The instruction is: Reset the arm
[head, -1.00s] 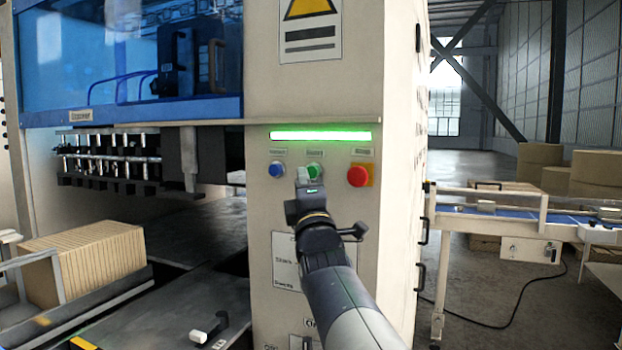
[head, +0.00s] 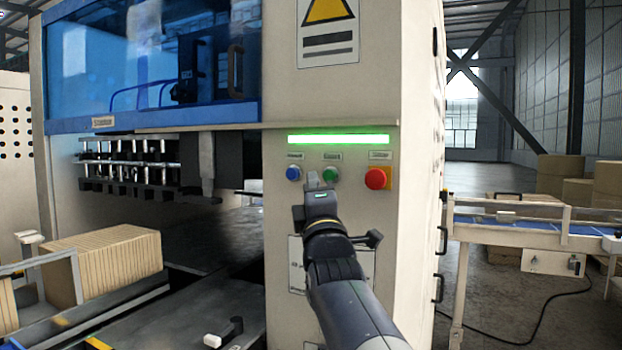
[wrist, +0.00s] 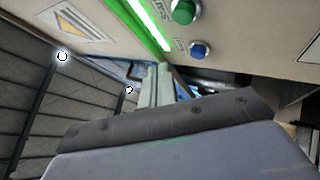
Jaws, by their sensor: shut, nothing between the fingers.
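My gripper (head: 313,180) is shut and empty, in front of the machine's control panel. In the head view its tip shows between the blue button (head: 293,173) and the green button (head: 330,174), slightly below them. The red button (head: 376,178) on its yellow plate is to the right. In the wrist view the shut fingers (wrist: 162,84) point toward the panel; the green button (wrist: 183,12) and blue button (wrist: 200,50) are near them at the upper right. Whether the fingertips touch the panel cannot be told.
A lit green strip (head: 338,139) runs above the buttons. A stack of cardboard sheets (head: 105,262) stands at the lower left. A conveyor (head: 530,225) is at the right, with large brown rolls (head: 607,180) behind it. A cable lies on the floor.

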